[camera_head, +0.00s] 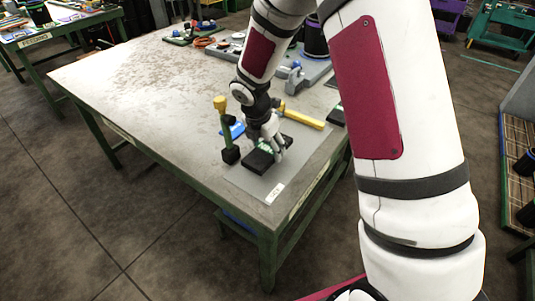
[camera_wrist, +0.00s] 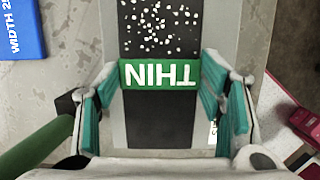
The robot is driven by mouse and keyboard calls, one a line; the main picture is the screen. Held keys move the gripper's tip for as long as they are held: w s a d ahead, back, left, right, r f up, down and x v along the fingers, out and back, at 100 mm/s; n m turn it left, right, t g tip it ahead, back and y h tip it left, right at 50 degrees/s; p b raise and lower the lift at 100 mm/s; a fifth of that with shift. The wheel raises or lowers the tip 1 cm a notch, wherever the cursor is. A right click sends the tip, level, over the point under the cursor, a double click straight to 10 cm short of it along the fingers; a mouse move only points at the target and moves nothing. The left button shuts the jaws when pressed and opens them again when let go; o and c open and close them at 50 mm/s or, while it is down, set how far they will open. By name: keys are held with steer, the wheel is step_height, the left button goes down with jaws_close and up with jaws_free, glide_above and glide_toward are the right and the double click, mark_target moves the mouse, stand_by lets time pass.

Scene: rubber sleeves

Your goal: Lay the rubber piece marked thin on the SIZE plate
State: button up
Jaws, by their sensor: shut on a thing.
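The rubber piece marked thin (camera_wrist: 160,119) is a black strip with speckles at its far end and a green band reading THIN. My gripper (camera_wrist: 160,90) has its teal fingers on both sides of the piece and is shut on it. In the head view the black piece (camera_head: 257,161) is under my gripper (camera_head: 270,140), over a grey plate (camera_head: 250,186) at the table's near corner. The plate's white label is too small to read there; part of a label beginning with S shows in the wrist view. I cannot tell whether the piece touches the plate.
A green-handled tool with a yellow top (camera_head: 226,128) stands close left of my gripper. A blue block (camera_head: 236,130), marked WIDTH in the wrist view, lies behind it. A yellow bar (camera_head: 303,118) lies to the right. The table's left part (camera_head: 130,85) is clear.

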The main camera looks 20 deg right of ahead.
mark_target(266, 151)
steer(key=shift+f, duration=1.55)
steer(key=shift+f, duration=0.15)
steer(key=o, duration=1.4)
steer(key=shift+c, duration=0.2)
